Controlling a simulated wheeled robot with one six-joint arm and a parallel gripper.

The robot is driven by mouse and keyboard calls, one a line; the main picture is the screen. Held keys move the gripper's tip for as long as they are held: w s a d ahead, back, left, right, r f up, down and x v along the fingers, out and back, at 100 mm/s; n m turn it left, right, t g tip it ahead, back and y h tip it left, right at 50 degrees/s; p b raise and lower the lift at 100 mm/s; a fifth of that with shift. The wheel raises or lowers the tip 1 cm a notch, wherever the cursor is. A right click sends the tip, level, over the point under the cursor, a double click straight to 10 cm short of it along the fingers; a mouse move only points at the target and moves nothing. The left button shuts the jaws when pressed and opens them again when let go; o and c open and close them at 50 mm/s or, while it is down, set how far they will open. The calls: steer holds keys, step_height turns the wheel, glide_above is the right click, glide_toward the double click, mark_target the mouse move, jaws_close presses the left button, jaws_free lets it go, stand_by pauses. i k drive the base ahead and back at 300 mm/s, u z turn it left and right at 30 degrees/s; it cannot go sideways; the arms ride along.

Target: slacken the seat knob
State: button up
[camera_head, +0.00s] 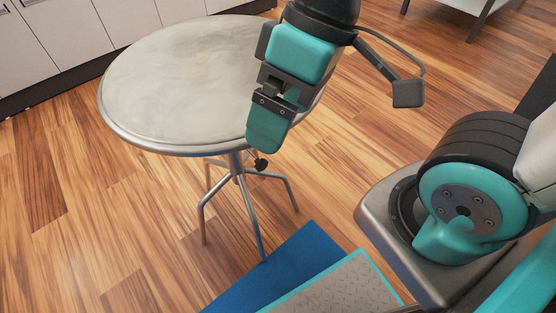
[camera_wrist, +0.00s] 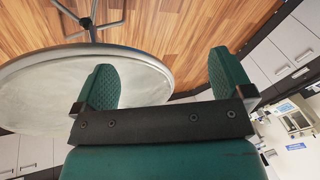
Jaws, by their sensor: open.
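A round stool has a pale, worn seat (camera_head: 180,85) with a metal rim on splayed metal legs. The small black seat knob (camera_head: 261,164) sticks out from the stool's post under the seat's near right edge. My gripper (camera_head: 278,114) is open and empty, at the right rim of the seat and above the knob in the head view. One finger hides part of the rim. In the wrist view the two green fingers of my gripper (camera_wrist: 163,80) are wide apart, with the seat (camera_wrist: 45,95) behind the left one. I cannot make out the knob there.
White cabinets (camera_head: 60,30) stand along the back left. A blue mat (camera_head: 285,262) lies on the wood floor in front of the stool. A grey-legged white unit (camera_head: 465,8) is at the top right. The floor left of the stool is clear.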

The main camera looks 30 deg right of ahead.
mark_target(261, 164)
steer(key=z, duration=1.25)
steer(key=k, duration=0.5)
steer(key=z, duration=0.05)
